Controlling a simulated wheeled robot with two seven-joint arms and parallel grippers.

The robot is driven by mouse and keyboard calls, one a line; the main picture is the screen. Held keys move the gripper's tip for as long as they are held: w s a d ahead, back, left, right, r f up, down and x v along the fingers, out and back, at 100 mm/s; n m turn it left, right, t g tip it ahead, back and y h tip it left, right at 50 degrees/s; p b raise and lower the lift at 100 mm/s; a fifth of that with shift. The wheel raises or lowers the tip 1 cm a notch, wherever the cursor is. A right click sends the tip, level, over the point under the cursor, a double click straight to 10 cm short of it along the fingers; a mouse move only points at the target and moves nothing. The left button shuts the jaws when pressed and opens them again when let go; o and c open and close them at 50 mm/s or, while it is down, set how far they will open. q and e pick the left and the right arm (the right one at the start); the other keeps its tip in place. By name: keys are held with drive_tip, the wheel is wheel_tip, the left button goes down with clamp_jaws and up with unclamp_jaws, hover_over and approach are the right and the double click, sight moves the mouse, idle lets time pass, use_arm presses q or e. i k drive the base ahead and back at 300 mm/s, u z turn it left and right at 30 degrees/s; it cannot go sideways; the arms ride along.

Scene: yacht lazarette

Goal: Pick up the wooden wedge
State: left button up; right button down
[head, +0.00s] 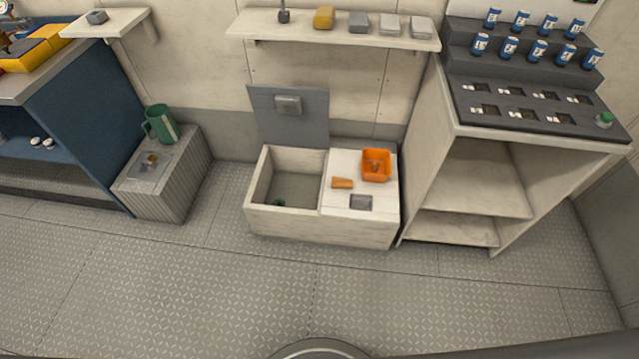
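A small orange-brown wooden wedge (342,183) lies on the white top of the right half of a low bin (300,224). It sits left of a square orange tray (367,177) and above a small grey square (360,202) on the same top. The tray holds a small brownish item that I cannot make out. Neither of my grippers shows in the head view.
The bin's left half is open, its grey lid (301,131) raised against the wall. A ribbed box (185,180) with a green mug (160,124) stands left. A cabinet (470,180) stands close on the right, a shelf (333,34) hangs above. The floor in front is clear.

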sight(337, 182)
drive_tip(key=u, duration=1.6)
drive_tip(key=i, duration=2.5)
drive_tip(key=z, duration=4.1)
